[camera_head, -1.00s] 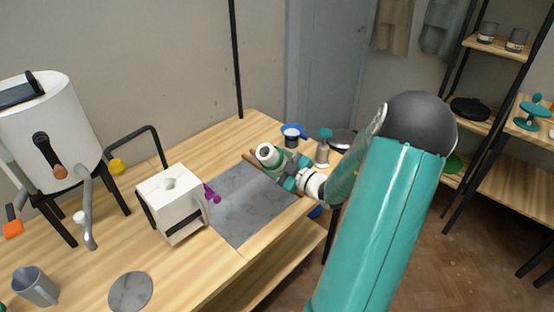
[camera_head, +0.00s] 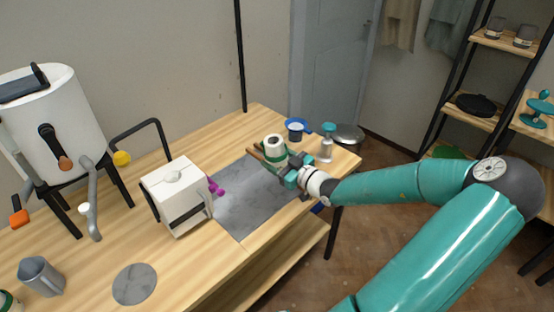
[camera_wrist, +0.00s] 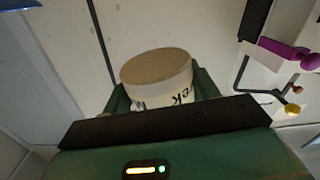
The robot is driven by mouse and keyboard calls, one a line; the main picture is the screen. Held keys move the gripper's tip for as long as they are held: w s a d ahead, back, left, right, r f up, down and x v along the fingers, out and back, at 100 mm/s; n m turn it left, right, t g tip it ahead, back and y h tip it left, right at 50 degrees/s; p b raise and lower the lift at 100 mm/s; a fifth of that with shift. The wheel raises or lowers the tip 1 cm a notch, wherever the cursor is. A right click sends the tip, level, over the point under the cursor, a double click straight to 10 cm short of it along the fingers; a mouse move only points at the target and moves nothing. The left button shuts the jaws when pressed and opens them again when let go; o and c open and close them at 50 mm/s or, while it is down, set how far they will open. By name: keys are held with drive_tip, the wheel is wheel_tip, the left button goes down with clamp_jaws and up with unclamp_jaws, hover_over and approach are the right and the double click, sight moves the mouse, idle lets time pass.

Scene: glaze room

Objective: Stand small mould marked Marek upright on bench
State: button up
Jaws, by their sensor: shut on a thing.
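In the head view the mould looks about upright. Its lower part is hidden by the gripper, so I cannot tell whether it touches the bench (camera_head: 190,262).
A grey slab (camera_head: 245,212) lies on the bench below my gripper. A white box-like device (camera_head: 178,200) with a purple knob (camera_head: 217,188) stands left of it. A blue-rimmed cup (camera_head: 295,130) and a teal-topped bottle (camera_head: 326,145) stand just behind and right of the mould.

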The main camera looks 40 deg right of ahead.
drive_tip(key=shift+a+f+m, duration=0.1)
drive_tip(key=shift+f+m, duration=0.05)
drive_tip(key=shift+m, duration=0.15)
drive_tip(key=shift+r, duration=0.2)
drive_tip(key=shift+m, duration=0.4)
drive_tip(key=shift+a+f, duration=0.1)
drive_tip(key=shift+m, duration=0.4)
drive_tip(key=shift+r, duration=0.65)
